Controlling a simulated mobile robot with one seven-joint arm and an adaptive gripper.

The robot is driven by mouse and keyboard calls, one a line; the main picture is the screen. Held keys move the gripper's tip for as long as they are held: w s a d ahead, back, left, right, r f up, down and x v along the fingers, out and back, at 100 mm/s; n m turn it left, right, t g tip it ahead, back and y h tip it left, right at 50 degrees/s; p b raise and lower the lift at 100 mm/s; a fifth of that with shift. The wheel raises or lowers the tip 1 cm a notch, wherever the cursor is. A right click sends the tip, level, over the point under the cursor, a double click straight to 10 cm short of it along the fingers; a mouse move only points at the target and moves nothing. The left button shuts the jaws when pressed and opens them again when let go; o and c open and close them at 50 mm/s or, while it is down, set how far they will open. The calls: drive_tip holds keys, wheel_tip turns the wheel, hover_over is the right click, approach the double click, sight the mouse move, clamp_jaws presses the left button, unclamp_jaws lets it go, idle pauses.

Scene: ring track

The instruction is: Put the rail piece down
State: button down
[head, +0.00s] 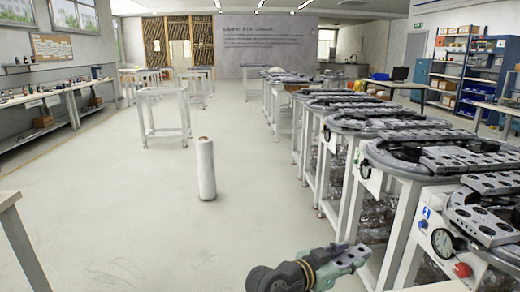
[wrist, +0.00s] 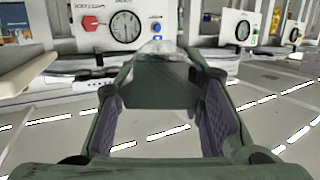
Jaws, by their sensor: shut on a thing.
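My gripper (head: 335,265) is low at the bottom of the head view, right of the middle, shut on a grey rail piece with round holes (head: 348,256). In the wrist view the two green fingers of my gripper (wrist: 158,110) stand on either side of a dark flat piece, and its far end points at the station fronts. The held piece is in front of and left of the nearest ring-track station (head: 432,222), apart from it. Its underside is hidden. Similar rail pieces with holes (head: 465,158) lie on the nearby tracks.
A row of stations with grey oval tracks (head: 375,128) runs along the right. The nearest has a gauge (head: 441,242) and red knob (head: 462,270). A white roll (head: 205,168) stands on the open floor. A table corner (head: 10,200) is at the left edge.

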drive_tip(key=a+f+n+t+y, duration=0.3)
drive_tip(key=a+f+n+y, duration=0.1)
drive_tip(key=a+f, duration=0.7)
drive_tip(key=a+f+n+t+y, duration=0.4)
drive_tip(key=a+f, duration=0.7)
drive_tip(key=f, duration=0.4)
drive_tip(key=shift+w+f+n+y, duration=0.15)
drive_tip(key=shift+f+n+y, duration=0.15)
drive_tip(key=shift+f+y, duration=0.15)
